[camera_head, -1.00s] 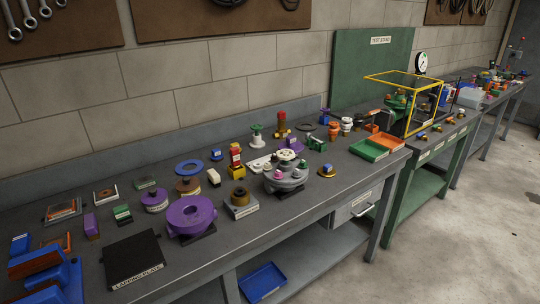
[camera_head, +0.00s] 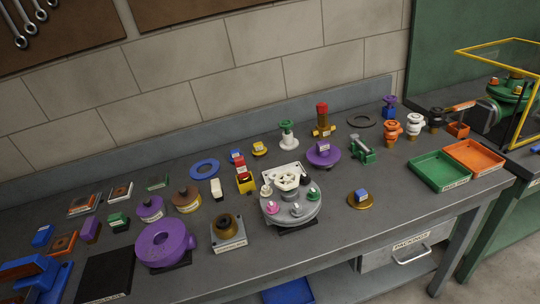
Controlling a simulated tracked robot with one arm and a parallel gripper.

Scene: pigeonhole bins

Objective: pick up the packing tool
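I cannot pick out the packing tool for certain among the many small parts on the grey workbench (camera_head: 330,262). A drawer (camera_head: 408,248) under the bench top carries a label that seems to read "PACKINGS"; it is shut, so its contents are hidden. My gripper is not in view.
A purple ring-shaped part (camera_head: 150,246), a round grey fixture with knobs (camera_head: 290,210) and a black plate (camera_head: 105,277) stand on the bench. Green (camera_head: 438,172) and orange (camera_head: 474,157) trays lie at the right. Bare bench top shows along the front right.

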